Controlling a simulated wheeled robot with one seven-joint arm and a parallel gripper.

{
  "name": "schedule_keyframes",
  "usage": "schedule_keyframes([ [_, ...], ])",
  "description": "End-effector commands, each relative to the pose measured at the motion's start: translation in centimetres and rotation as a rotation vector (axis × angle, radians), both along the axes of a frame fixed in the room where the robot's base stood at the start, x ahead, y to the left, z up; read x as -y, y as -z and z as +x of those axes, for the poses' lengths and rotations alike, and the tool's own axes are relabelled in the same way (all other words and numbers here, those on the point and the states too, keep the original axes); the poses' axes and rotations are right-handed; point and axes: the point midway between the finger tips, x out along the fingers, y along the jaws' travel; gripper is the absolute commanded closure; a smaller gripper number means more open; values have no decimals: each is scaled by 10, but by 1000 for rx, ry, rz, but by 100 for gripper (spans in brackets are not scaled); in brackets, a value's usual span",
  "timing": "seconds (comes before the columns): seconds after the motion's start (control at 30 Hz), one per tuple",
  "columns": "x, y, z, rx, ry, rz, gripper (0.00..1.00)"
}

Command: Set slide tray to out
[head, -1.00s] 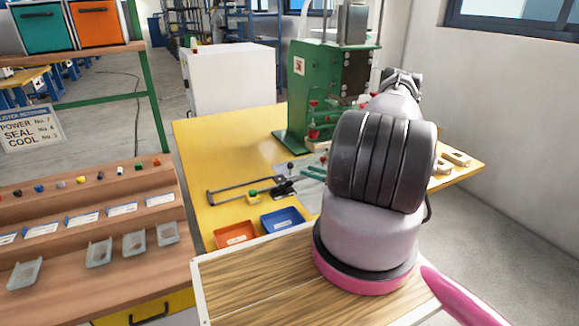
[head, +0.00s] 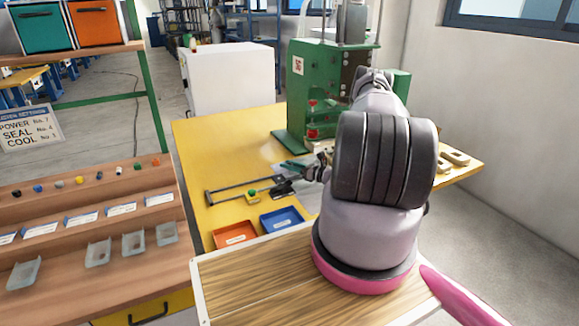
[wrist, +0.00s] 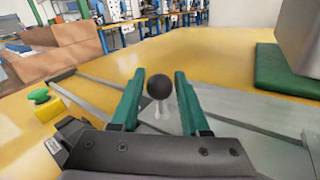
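The slide tray (wrist: 245,115) is a flat grey metal plate on the yellow table; part of it shows in the head view (head: 284,182). Its handle is a black ball knob (wrist: 159,87) on a pale post. In the wrist view, my gripper (wrist: 159,76) has its two teal fingers apart, one on each side of the knob, with gaps showing. In the head view, my gripper (head: 293,165) is over the tray beside the green press (head: 320,95). There the knob is hard to make out among the fingers.
Grey rails (head: 238,190) run left across the yellow table (head: 215,145). A green button on a yellow box (head: 253,197) stands by the front rail. An orange bin (head: 235,235) and a blue bin (head: 282,219) sit at the front edge.

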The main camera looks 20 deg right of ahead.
Motion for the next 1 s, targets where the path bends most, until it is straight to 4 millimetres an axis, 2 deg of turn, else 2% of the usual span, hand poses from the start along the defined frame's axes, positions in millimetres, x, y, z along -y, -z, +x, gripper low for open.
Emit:
schedule_keyframes([
  [0.03, 0, 0, 0, 0, 0, 0, 78],
  [0.1, 0, 0, 0, 0, 0, 0, 100],
  [1.0, 1, 0, 0, 0, 1, 0, 100],
])
